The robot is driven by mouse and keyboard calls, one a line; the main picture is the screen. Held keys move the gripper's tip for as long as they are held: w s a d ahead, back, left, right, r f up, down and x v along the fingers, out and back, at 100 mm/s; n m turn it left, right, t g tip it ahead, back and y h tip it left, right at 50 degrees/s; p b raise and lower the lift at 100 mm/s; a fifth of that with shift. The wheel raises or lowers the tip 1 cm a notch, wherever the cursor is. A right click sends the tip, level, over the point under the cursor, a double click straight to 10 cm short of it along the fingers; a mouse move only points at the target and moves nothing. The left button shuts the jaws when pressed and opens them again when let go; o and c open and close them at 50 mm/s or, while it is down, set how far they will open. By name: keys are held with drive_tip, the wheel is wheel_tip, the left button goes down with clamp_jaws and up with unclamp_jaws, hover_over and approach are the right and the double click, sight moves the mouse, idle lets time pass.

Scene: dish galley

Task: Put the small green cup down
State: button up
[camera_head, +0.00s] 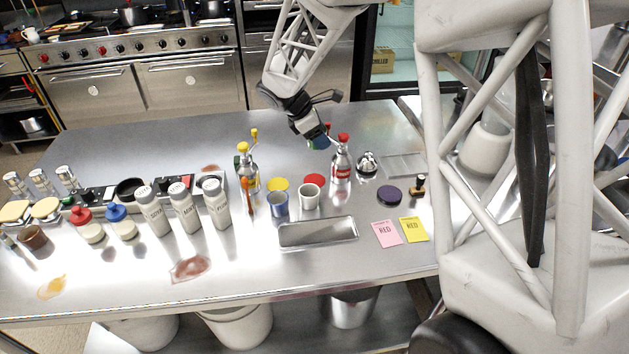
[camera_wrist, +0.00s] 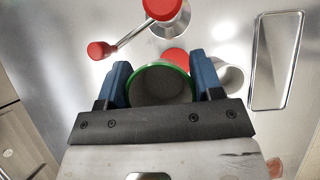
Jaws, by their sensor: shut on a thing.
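The small green cup shows in the wrist view with its green rim (camera_wrist: 162,66) and dark inside facing the camera. My gripper (camera_wrist: 161,77) has a blue finger on each side of the cup and is shut on it. In the head view my gripper (camera_head: 318,139) is over the back of the steel table, just left of the red-topped bottle. There its fingers mostly hide the cup, and I cannot tell the gap to the table.
The red-topped bottle (camera_head: 341,160) stands close to my gripper. A red disc (camera_head: 314,180), yellow disc (camera_head: 278,184), white cup (camera_head: 309,196), blue cup (camera_head: 278,205) and steel tray (camera_head: 318,232) lie nearer. The table's back left (camera_head: 190,135) is bare.

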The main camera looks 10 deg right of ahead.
drive_tip(key=n, duration=0.1)
drive_tip(key=f+n+t, duration=0.1)
drive_tip(key=n, duration=0.1)
drive_tip(key=f+n+t, duration=0.1)
drive_tip(key=shift+s+a, duration=0.3)
drive_tip(key=shift+a, duration=0.05)
drive_tip(key=shift+f, duration=3.1)
drive_tip(key=shift+f, duration=1.85)
drive_tip(key=shift+f, duration=0.15)
drive_tip(key=o, duration=1)
